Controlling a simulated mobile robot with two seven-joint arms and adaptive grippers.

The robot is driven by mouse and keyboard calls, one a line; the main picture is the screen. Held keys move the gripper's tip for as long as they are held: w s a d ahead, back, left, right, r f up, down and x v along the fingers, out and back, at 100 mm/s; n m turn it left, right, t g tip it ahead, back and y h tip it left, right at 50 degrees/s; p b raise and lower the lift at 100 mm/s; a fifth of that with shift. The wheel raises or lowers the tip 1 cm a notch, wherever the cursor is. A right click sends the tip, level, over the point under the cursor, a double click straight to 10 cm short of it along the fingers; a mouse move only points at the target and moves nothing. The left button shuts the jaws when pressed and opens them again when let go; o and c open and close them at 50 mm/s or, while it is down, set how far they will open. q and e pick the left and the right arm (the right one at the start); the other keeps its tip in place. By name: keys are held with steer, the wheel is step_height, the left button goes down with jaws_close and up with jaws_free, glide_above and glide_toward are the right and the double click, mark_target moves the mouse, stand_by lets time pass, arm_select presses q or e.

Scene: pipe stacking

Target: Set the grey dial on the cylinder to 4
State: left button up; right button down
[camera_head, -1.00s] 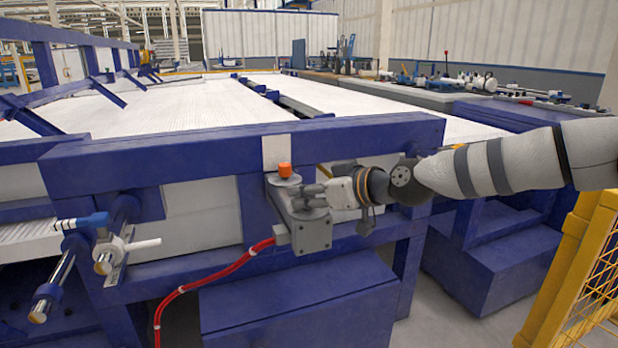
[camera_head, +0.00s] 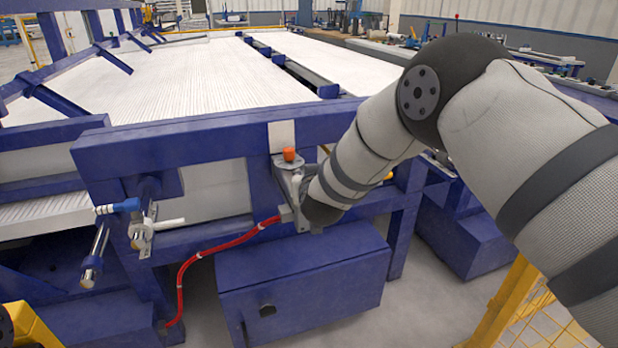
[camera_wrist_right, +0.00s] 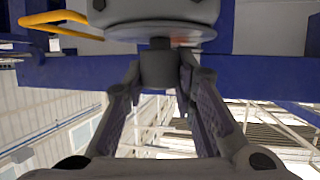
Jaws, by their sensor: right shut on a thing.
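The grey cylinder unit (camera_head: 285,179) with an orange cap (camera_head: 289,154) is mounted on the blue frame, partly hidden behind my right arm in the head view. In the right wrist view, the grey dial (camera_wrist_right: 157,68) sticks out below a round grey plate (camera_wrist_right: 160,34). My right gripper (camera_wrist_right: 160,80) has a finger on each side of the dial and is shut on it. No number or mark on the dial can be read. My left gripper is not in view.
A red hose (camera_head: 215,252) runs from the unit down to the left. A blue box (camera_head: 303,285) stands below it. A white handle (camera_head: 165,224) and a blue-tipped lever (camera_head: 118,207) stick out at left. Yellow fencing (camera_head: 510,300) stands at lower right.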

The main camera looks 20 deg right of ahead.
steer(key=shift+r, duration=0.1)
stand_by(0.4)
steer(key=c, duration=1.3)
jaws_free()
steer(key=v, duration=1.2)
steer(key=shift+a, duration=0.2)
